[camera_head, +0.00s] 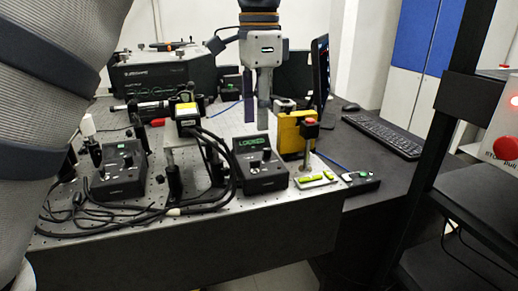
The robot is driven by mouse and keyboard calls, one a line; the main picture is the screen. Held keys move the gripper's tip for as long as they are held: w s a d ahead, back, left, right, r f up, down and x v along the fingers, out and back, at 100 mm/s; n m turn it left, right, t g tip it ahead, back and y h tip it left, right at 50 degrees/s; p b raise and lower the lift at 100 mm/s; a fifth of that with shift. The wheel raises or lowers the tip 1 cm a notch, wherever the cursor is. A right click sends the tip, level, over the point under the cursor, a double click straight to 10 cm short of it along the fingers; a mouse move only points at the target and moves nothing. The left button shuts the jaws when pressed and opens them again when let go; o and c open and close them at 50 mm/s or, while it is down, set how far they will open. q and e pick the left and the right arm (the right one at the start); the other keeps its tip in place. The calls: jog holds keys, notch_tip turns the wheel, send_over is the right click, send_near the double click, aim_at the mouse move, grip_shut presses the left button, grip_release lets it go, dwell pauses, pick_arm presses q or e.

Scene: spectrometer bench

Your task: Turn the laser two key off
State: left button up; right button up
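Two black control boxes stand on the perforated bench top: one at the left (118,177) and one at the centre (262,176) with a green display reading "LOCKED". Each has a small knob or key on its top face, too small to read its position. I cannot tell which box is laser two. My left gripper (257,125) hangs fingers-down above and behind the centre box, apart from it. Its two dark fingers show a narrow gap with nothing between them. My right gripper is not in view.
Black cables (205,200) loop around both boxes. A yellow block (289,133) with a red-topped post stands right of the centre box. A small black remote box (361,182), a monitor (320,72) and a keyboard (382,134) are farther right. A spectrometer housing (158,77) stands behind.

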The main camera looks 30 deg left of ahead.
aim_at(259, 160)
pick_arm(q)
notch_tip(259, 160, down, 9)
jog(key=shift+r, duration=0.15)
grip_shut()
